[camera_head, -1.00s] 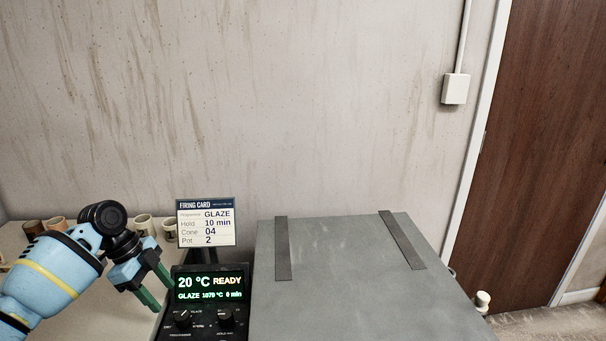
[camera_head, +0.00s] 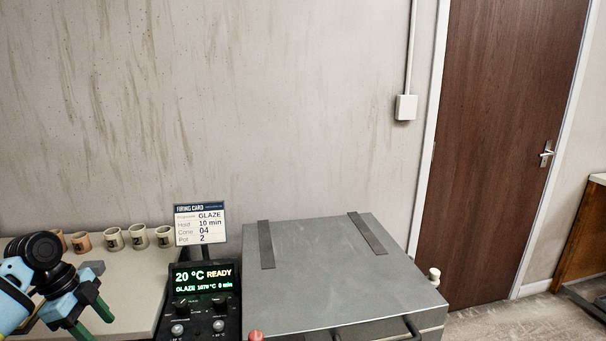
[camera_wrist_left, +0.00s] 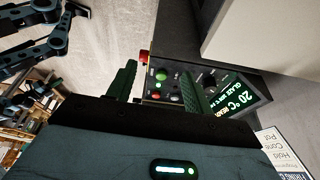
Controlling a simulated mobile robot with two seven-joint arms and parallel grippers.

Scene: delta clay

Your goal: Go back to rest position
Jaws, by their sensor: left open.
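My left gripper (camera_head: 92,334) is at the lower left of the head view, over the pale table and left of the control panel. Its green fingers are apart with nothing between them. The left wrist view also shows the two green fingers (camera_wrist_left: 163,88) spread, with the control panel (camera_wrist_left: 205,85) beyond them. In the head view the control panel (camera_head: 205,300) reads 20 °C READY, GLAZE 1070 °C 0 min. My right gripper is not in the head view.
The grey kiln lid (camera_head: 325,270) is shut, right of the panel. A firing card (camera_head: 201,224) stands behind the panel. Several cups (camera_head: 138,236) line the back of the table (camera_head: 135,290). A red button (camera_head: 256,336) shows at the bottom edge. A brown door (camera_head: 490,150) is at right.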

